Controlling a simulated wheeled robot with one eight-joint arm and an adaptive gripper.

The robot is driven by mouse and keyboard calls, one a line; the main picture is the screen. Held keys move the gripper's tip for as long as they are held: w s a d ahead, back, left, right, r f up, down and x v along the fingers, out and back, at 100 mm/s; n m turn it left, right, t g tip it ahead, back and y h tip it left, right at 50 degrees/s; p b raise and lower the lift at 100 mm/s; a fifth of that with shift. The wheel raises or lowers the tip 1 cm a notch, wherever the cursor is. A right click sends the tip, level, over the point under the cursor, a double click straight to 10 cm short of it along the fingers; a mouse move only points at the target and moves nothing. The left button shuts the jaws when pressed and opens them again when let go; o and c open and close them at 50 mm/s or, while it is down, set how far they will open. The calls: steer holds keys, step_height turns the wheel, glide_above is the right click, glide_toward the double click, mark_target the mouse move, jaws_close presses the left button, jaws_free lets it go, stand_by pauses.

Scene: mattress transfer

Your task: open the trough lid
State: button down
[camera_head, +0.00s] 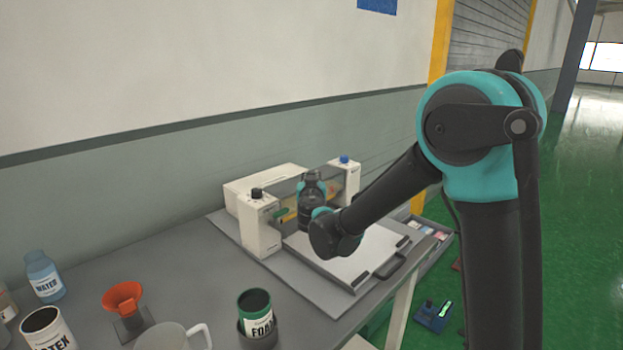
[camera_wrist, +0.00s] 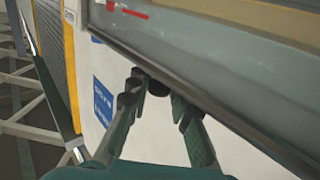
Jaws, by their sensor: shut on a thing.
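The trough lid, a grey see-through panel with a dark edge, crosses the upper right of the wrist view (camera_wrist: 215,70). In the head view it shows as a greyish pane (camera_head: 287,189) between the two white posts of the machine. My gripper (camera_wrist: 155,88) is at the lid's lower edge, its fingers closed around a small dark knob-like handle (camera_wrist: 158,88) there. In the head view my wrist hangs in front of the pane and hides the fingertips and handle. How far the lid is tilted is hard to tell.
The left post (camera_head: 258,225) has a black knob, the right post a blue one (camera_head: 344,159). A white plate with a dark handle (camera_head: 388,265) lies in front.

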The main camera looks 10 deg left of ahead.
steer(key=r+n+g, duration=0.1)
steer(key=a+r+g+h, duration=0.1)
steer(key=n+g, duration=0.1)
steer(key=shift+w+a+r+n, duration=0.15)
steer(key=shift+w+r+n, duration=0.15)
steer(key=shift+r, duration=0.1)
steer(key=w+a+r+n+g+h, duration=0.1)
steer(key=a+r+n+g+h, duration=0.1)
steer(key=shift+w+h, duration=0.15)
steer(key=shift+h, duration=0.15)
steer(key=a+g+h, duration=0.1)
steer(key=w+a+n, duration=0.1)
steer(key=n+g+h, duration=0.1)
steer(key=shift+w+a+r+g+h, duration=0.25)
steer(key=shift+a+r+g+h, duration=0.05)
steer(key=shift+a+r, duration=0.1)
steer(key=shift+w+a+f+n+g+h, duration=0.1)
steer(key=shift+w+a+n+g+h, duration=0.35)
steer(key=shift+a+n+h, duration=0.3)
steer(key=shift+w+a+f+n+g+h, duration=0.1)
steer(key=shift+w+a+n+g+h, duration=0.35)
steer(key=shift+h, duration=0.4)
steer(key=shift+s+a, duration=0.1)
steer(key=shift+a, duration=0.05)
steer(key=c, duration=1.3)
jaws_free()
